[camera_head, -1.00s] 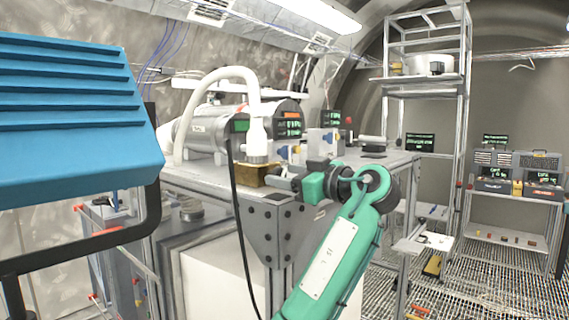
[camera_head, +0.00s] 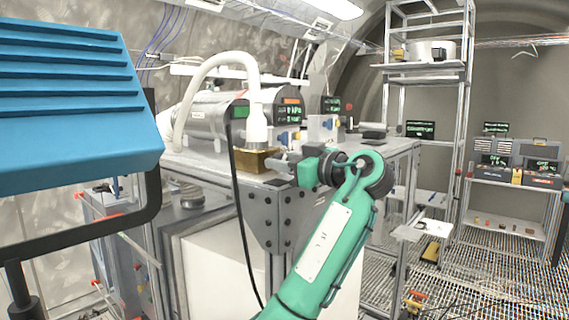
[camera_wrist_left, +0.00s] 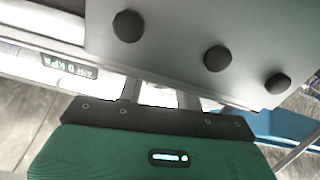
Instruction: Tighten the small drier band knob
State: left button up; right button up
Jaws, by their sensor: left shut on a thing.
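My left gripper (camera_head: 277,165) reaches in from the right at the front corner of the bench. Its fingertips are at the right side of a brass-coloured block (camera_head: 250,161), below the white hose fitting (camera_head: 256,130). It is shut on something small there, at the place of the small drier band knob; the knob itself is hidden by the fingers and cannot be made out. In the left wrist view the two fingers (camera_wrist_left: 160,92) run up to a grey plate with dark bolts (camera_wrist_left: 180,42), and their tips are hidden. My right gripper is not in view.
A steel bench (camera_head: 215,172) carries a metal cylinder (camera_head: 205,122) and instruments with green displays. A black cable (camera_head: 238,205) hangs in front of the bench corner. A blue ribbed casing (camera_head: 75,110) fills the left. Shelving (camera_head: 465,100) stands at the right.

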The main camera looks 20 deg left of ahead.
pick_arm(q)
jog(key=shift+f+m+b, duration=0.1)
jog(key=shift+m+b, duration=0.7)
jog(key=shift+b, duration=0.15)
jog(key=shift+m+b, duration=0.6)
jog(key=shift+m, duration=0.1)
jog(key=shift+w+m+b, duration=0.1)
jog(key=shift+m+b, duration=0.5)
jog(key=shift+m, duration=0.4)
jog(key=shift+r+m+b, duration=0.2)
jog(key=shift+m+b, duration=0.1)
jog(key=shift+m, duration=0.3)
jog(key=o, duration=1)
jog(key=shift+w, duration=0.1)
jog(key=shift+d+f, duration=0.1)
